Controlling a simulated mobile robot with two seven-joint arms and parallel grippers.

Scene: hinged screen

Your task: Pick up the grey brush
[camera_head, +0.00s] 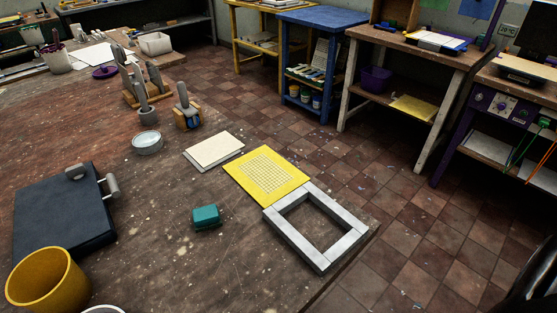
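Several grey upright tools stand in a group at the back left of the brown table. One long grey tool (140,88), possibly the grey brush, rises from a small grey pot (148,116). Others stand in a wooden rack (130,97) just behind it. The tools are too small to tell bristles from handles, so I cannot tell for sure which is the brush. Neither of my grippers is in view.
A yellow mesh panel (266,176) adjoins a pale open frame (273,217) at the right edge. A teal block (206,215), cream sheet (214,149), round glass dish (147,143), dark slab (60,218) and yellow cup (44,282) surround clear tabletop.

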